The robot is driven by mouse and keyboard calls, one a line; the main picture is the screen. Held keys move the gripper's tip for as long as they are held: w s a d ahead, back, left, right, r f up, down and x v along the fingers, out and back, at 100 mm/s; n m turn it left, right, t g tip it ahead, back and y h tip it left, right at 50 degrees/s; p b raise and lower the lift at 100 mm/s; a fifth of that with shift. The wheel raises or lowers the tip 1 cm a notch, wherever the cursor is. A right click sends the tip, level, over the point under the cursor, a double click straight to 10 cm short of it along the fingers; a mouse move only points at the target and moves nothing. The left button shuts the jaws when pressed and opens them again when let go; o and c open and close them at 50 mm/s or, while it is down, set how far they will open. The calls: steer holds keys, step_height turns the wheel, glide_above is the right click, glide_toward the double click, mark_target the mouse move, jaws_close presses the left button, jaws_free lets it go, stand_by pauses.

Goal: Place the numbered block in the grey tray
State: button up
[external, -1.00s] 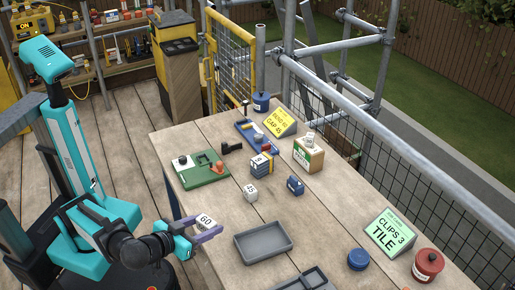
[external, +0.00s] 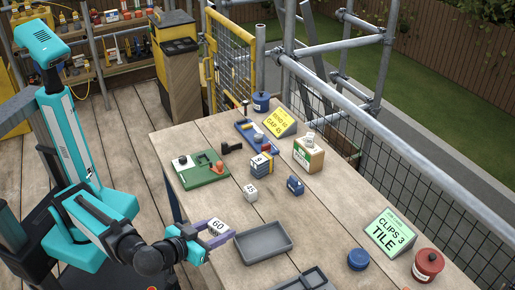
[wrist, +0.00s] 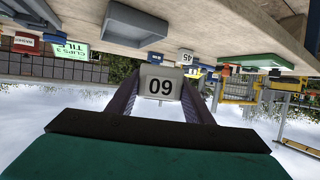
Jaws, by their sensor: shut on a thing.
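My gripper (external: 212,236) is shut on a white block numbered 60 (external: 217,227), held beside the left edge of the grey tray (external: 264,242) in the external view. In the wrist view the block (wrist: 160,86) sits between both fingers, its number upside down. The grey tray is shallow, looks empty and lies flat on the wooden table. A second white block, marked 45 (external: 250,192), stands on the table behind the tray; it also shows in the wrist view (wrist: 185,57).
A second grey tray (external: 300,282) with dividers is at the front edge. A blue tin (external: 358,260), a red tin (external: 428,264) and a green sign reading CLIPS 3 TILE (external: 390,234) stand right. A green board (external: 200,170) with small parts lies at the back left.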

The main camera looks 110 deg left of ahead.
steer(key=shift+w+r+p, duration=0.1)
steer(key=shift+w+p, duration=0.4)
steer(key=shift+p, duration=3.3)
steer(key=p, duration=0.7)
steer(key=shift+a, duration=0.15)
steer(key=shift+w+f, duration=0.25)
steer(key=shift+w, duration=0.05)
steer(key=w+p, duration=0.1)
steer(key=w, duration=0.6)
steer(key=shift+w+f+p, duration=0.25)
steer(key=shift+f+p, duration=0.05)
steer(key=shift+f, duration=0.15)
steer(key=shift+f, duration=0.1)
steer(key=shift+f+p, duration=0.5)
steer(key=shift+f, duration=1.1)
steer(key=shift+f+b, duration=0.65)
steer(key=shift+b, duration=0.25)
